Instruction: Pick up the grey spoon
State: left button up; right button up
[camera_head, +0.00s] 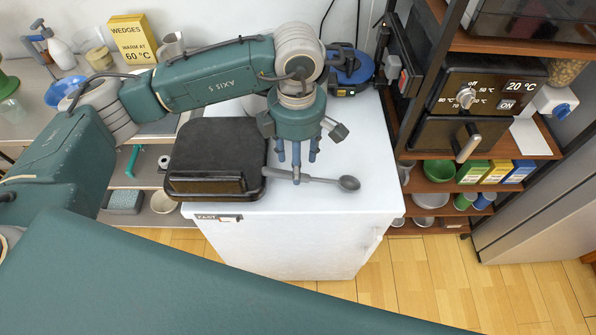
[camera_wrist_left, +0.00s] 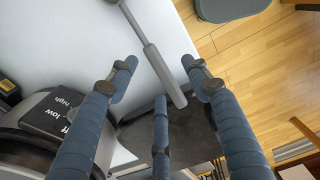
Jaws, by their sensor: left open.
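The grey spoon (camera_head: 325,181) lies on the white cabinet top (camera_head: 340,130), its bowl to the right and its handle end at the right edge of a black flat appliance (camera_head: 215,150). My left gripper (camera_head: 297,172) is open and empty, pointing down over the handle part. In the left wrist view the spoon's handle (camera_wrist_left: 162,72) runs between the spread blue fingers (camera_wrist_left: 160,85), and the bowl is cut off at the top. I cannot tell whether the fingers touch the spoon. My right gripper is not in view.
The black appliance stands close left of the fingers. A blue and black device (camera_head: 350,70) sits at the back of the cabinet top. A shelf unit with a black oven (camera_head: 475,105) stands to the right. The cabinet top right of the spoon is clear.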

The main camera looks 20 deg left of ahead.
aim_at(312, 179)
pick_arm(q)
jog(key=shift+f, duration=0.55)
jog(key=shift+w+f, duration=0.1)
jog(key=shift+f, duration=0.2)
notch_tip(312, 179, down, 4)
jog(key=p, duration=0.3)
jog(key=shift+w+a+f, duration=0.1)
jog(key=shift+a+f, duration=0.05)
jog(key=shift+f, duration=0.35)
jog(key=shift+w+f, duration=0.1)
jog(key=shift+f, duration=0.05)
jog(key=c, duration=0.9)
grip_shut()
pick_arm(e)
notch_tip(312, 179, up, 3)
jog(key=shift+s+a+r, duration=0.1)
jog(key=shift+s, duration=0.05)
